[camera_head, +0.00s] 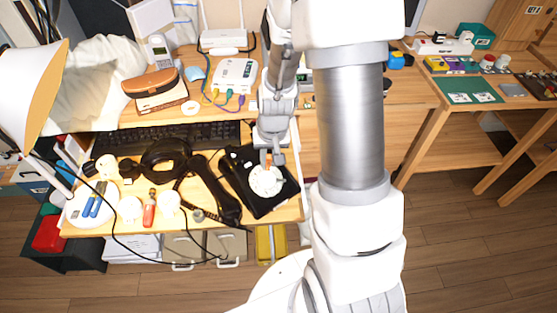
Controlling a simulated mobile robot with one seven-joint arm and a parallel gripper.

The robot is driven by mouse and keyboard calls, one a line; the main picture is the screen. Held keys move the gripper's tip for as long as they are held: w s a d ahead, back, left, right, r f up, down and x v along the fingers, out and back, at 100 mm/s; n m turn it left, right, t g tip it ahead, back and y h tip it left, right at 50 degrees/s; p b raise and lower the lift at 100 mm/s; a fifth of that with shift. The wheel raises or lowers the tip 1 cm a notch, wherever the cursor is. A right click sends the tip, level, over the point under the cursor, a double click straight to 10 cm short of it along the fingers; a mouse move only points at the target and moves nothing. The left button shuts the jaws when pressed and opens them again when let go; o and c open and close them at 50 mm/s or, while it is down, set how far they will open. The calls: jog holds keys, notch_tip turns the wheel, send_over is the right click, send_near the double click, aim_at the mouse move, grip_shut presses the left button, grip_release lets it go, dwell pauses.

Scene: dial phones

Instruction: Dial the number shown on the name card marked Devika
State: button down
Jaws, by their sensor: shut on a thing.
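A black rotary phone (240,172) with a white round dial (266,184) sits at the right end of the desk. Its black handset (208,188) appears to lie off to the left of it. My gripper (269,161) points down at the upper part of the dial, shut on a small orange thing that shows between its fingers. Whether the orange thing touches the dial cannot be told. No card with the name Devika can be read. Two small white cards (471,98) lie on a green mat on the right table, too small to read.
A black keyboard (150,138) lies behind the phone. A black cable, a lamp (36,85) and several small items crowd the desk's left. A shelf above holds a cordless phone (158,47) and a router (223,40). My arm hides the middle right.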

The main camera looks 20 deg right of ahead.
jog(key=shift+w+a+r+p, duration=0.35)
jog(key=shift+w+a, duration=0.2)
jog(key=shift+a, duration=0.15)
jog(key=shift+f, duration=0.1)
jog(key=shift+w+f+b, duration=0.2)
jog(key=shift+f+b, duration=0.25)
jog(key=shift+b, duration=0.1)
jog(key=shift+w+a+f+b, duration=0.1)
jog(key=shift+w+f+b, duration=0.1)
jog(key=shift+f+b, duration=0.25)
dwell(0.4)
jog(key=shift+d, duration=0.65)
